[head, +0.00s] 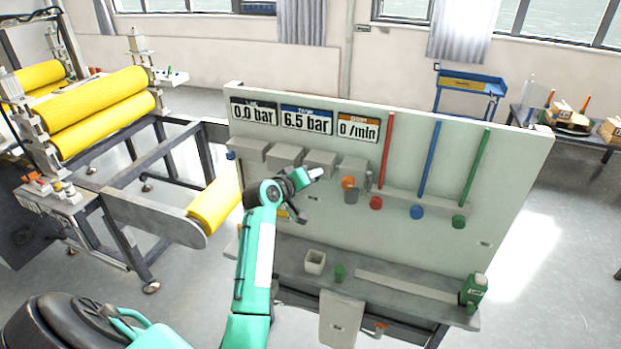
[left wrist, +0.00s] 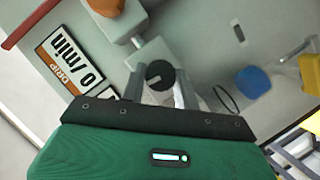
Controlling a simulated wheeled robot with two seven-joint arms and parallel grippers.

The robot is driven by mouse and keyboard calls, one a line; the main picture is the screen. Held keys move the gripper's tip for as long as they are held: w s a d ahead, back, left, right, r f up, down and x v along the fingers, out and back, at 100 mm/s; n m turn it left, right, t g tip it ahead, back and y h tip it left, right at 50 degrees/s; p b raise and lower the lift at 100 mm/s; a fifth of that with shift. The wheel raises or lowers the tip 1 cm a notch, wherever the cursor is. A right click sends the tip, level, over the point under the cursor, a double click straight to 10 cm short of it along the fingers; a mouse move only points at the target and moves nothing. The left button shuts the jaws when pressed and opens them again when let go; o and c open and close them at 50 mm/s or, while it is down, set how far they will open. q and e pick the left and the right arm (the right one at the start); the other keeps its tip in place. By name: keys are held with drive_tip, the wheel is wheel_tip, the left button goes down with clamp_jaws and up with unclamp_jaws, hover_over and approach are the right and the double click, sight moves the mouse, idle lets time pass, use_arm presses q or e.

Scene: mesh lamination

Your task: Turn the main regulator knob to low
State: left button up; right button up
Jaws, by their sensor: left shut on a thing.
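In the left wrist view a round black knob (left wrist: 160,75) with a pale pointer mark sits between the two grey fingers of my left gripper (left wrist: 158,92). The fingers are shut on its sides. In the head view my left gripper (head: 316,174) is at the upright grey panel (head: 440,166), just below the row of grey boxes. The knob is hidden by the gripper there. The panel displays read 0.0 bar (head: 254,113), 6.5 bar (head: 306,121) and 0 /min (head: 358,128). I cannot read any low mark near the knob. My right gripper is out of view.
An orange-topped fitting (head: 349,183) is right of the gripper. Red (head: 376,203), blue (head: 417,212) and green (head: 459,222) knobs with long coloured pipes are farther right. Yellow rollers (head: 98,113) stand left.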

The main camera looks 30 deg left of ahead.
use_arm(q)
drive_tip(key=shift+f+n+h, duration=0.25)
drive_tip(key=shift+n+h, duration=0.05)
drive_tip(key=shift+n, duration=0.2)
idle(0.3)
drive_tip(key=o, duration=1)
drive_tip(key=shift+r, duration=0.1)
drive_tip(key=shift+s, duration=0.1)
drive_tip(key=b+v, duration=0.6)
drive_tip(key=v, duration=0.7)
drive_tip(key=shift+s, duration=0.35)
